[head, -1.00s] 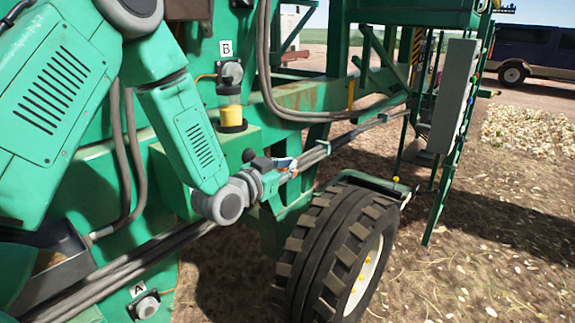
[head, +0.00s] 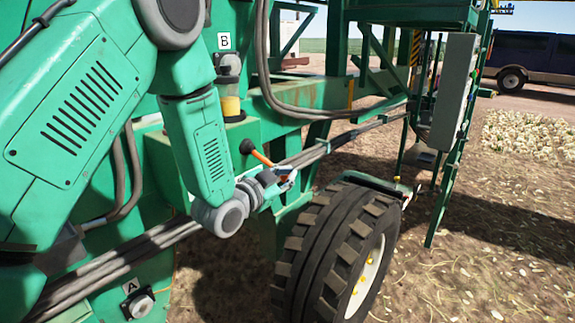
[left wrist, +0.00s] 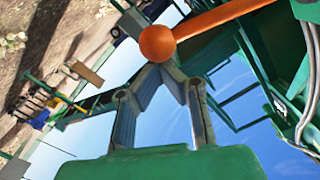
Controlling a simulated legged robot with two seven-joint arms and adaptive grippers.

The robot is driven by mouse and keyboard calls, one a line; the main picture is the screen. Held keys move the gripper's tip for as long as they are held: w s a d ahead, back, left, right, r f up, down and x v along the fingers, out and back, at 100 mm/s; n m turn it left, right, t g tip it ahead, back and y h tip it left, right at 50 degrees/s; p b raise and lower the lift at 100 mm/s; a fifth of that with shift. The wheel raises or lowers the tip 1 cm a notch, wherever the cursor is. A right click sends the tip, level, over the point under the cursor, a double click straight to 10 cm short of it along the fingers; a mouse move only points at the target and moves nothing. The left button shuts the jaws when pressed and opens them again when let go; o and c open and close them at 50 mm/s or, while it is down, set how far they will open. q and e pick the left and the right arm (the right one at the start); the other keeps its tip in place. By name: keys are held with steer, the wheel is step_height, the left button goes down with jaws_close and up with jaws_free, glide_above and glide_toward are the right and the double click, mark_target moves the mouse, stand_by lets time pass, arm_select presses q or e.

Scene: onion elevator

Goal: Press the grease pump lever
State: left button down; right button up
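The grease pump lever (head: 262,159) is an orange rod with a black knob at its upper left end, in the middle of the head view. An orange rod with a rounded end (left wrist: 158,43) crosses the top of the left wrist view. My left gripper (head: 285,180) is just below and right of the lever in the head view. In the left wrist view its fingertips (left wrist: 165,70) come together just below the rounded end, with nothing seen between them. I cannot tell whether they touch the rod. My right gripper is not in view.
A reservoir with yellow grease (head: 231,106) stands under label B (head: 224,41). Label A (head: 131,286) is at lower left. A large tyre (head: 330,250) stands below right of the gripper. Pipes (head: 335,143) run behind it. A grey control box (head: 455,90) is at right.

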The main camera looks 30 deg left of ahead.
arm_select(q)
steer(key=f+m+b, duration=0.1)
steer(key=a+f+m+b, duration=0.1)
steer(key=f, duration=0.1)
steer(key=shift+f, duration=0.1)
stand_by(0.5)
